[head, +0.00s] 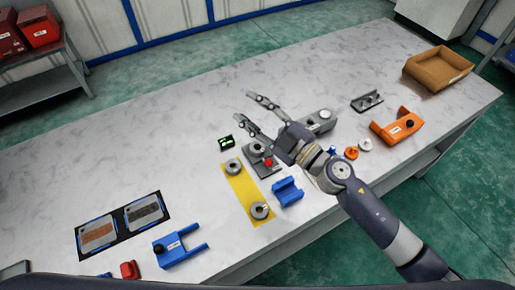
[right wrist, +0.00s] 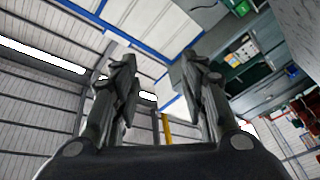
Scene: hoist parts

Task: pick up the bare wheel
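Two grey wheel-like round parts lie on a yellow mat (head: 243,190): a far wheel (head: 233,166) and a near wheel (head: 260,210). A third grey round part (head: 257,148) sits at a dark grey fixture with a red knob (head: 268,162). I cannot tell for sure which one is the bare wheel. My right gripper (head: 243,106) is open and empty, raised above the table beyond the mat. My left gripper is not in view.
Blue brackets (head: 288,192) and (head: 180,246) lie near the front edge. Orange bracket (head: 397,127), dark rail part (head: 367,101), small white (head: 365,145) and orange (head: 351,153) rounds, and a cardboard box (head: 438,68) are to the right. The table's far left is clear.

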